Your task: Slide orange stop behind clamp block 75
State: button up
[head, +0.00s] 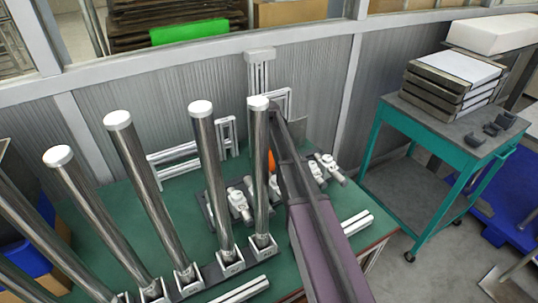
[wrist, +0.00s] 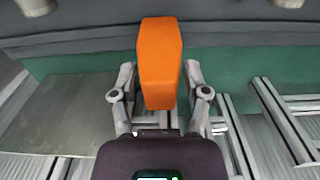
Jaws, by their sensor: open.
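The orange stop (wrist: 160,62) is an upright-looking orange block in the middle of the wrist view. My gripper (wrist: 160,80) is open, with one finger on each side of the stop; I cannot tell whether either finger touches it. In the head view only a sliver of the orange stop (head: 271,166) shows, between a steel post and my arm, and my gripper is hidden there. Silver clamp blocks (head: 239,205) stand on a dark plate on the green table, with more clamps (head: 327,167) to the right. No number 75 is readable.
Several tall steel posts with white caps (head: 200,108) stand in a row at the table's front, close to my arm. Aluminium profiles (head: 190,153) lie at the back and right. A teal cart (head: 445,122) with stacked cases (head: 455,78) stands to the right.

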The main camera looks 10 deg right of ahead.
dwell(0.3)
grip_shut()
jog(key=shift+s+a, duration=0.25)
jog(key=shift+a, duration=0.4)
jog(key=shift+s+a, duration=0.2)
jog(key=shift+a, duration=0.5)
jog(key=shift+s+a, duration=0.25)
jog(key=shift+a, duration=0.4)
grip_release()
jog(key=shift+f, duration=0.1)
jog(key=shift+w+d, duration=0.1)
jog(key=shift+d, duration=0.05)
